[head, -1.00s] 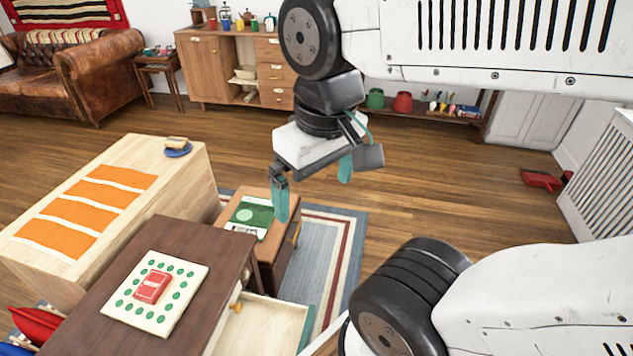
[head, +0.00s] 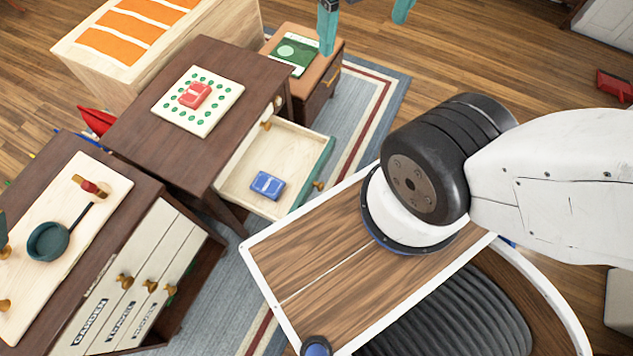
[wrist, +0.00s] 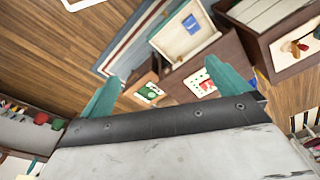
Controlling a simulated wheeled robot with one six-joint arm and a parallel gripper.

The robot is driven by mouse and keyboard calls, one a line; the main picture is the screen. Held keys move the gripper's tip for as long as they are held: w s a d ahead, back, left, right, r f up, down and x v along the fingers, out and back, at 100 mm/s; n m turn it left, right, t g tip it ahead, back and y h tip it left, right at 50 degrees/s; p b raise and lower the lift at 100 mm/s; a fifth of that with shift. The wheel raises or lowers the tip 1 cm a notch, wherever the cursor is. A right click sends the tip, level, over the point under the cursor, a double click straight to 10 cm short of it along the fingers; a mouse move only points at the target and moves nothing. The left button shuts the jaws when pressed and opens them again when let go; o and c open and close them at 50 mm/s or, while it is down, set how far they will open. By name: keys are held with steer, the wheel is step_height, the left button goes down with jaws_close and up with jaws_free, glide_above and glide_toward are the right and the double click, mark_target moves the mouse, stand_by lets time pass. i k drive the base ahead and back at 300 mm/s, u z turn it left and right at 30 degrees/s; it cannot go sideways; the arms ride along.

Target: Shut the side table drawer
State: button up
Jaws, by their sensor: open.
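The side table (head: 215,75) is dark brown wood, and its drawer (head: 237,188) is pulled out toward my base. The drawer has a pale inside, a teal front (head: 316,172) and a small wooden knob (head: 319,186). A blue card box (head: 267,185) lies in it. The open drawer also shows in the wrist view (wrist: 172,45). My gripper (head: 365,20) is at the top of the head view, with its teal fingertips apart and nothing between them. It is above and beyond the drawer, not touching it. In the wrist view my gripper (wrist: 155,92) is also open.
On the table lie a dotted board (head: 212,112) and a red card box (head: 195,94). A small brown cabinet (head: 320,85) with a green book stands behind. A dark cabinet with labelled drawers (head: 130,285) is at the left. Bare rug (head: 375,95) shows right of the drawer.

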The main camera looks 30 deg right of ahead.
mark_target(298, 156)
steer(key=z, duration=1.7)
steer(key=k, duration=1)
steer(key=u, duration=1.45)
steer(key=i, duration=0.55)
